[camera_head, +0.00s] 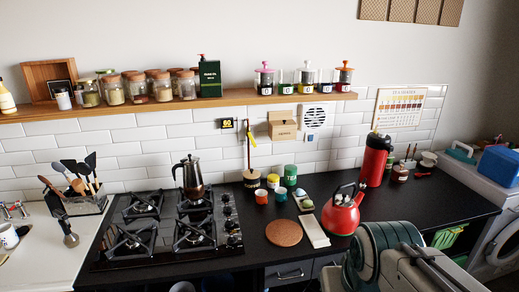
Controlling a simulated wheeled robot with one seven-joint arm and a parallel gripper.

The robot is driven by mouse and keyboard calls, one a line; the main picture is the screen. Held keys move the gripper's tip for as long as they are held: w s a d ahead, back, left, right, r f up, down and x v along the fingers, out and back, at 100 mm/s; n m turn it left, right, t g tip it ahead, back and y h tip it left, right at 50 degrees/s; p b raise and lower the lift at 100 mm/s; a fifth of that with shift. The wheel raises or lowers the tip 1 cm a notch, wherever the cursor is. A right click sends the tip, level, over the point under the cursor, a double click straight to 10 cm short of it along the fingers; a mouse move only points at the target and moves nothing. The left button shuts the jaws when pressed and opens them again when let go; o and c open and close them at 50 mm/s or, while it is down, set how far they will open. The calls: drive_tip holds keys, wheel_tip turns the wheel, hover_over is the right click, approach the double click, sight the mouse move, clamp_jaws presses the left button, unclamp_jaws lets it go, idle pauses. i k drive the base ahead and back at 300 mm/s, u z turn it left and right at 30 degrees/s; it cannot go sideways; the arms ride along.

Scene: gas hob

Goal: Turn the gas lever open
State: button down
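A small yellow lever (251,135) shows on the tiled wall to the right of the hob, beside a thin dark upright pipe or rod. It looks steeply slanted, but it is too small to tell its exact setting. The black gas hob (168,227) is set in the worktop at the left, with several knobs along its right side. A moka pot (190,175) stands on its back right burner. My arm comes in at the bottom right, over the worktop's front edge. My gripper's fingers do not show, and nothing of mine touches the lever.
A red kettle (343,213), a red flask (374,160), a round cork mat (284,233) and small cups stand on the black worktop (262,262). A wooden shelf (130,106) with jars runs above. Utensils (75,185) stand at the left.

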sight(251, 138)
drive_tip(key=z, duration=0.25)
drive_tip(key=i, duration=0.65)
drive_tip(key=u, duration=0.45)
drive_tip(key=i, duration=0.75)
drive_tip(key=u, duration=0.75)
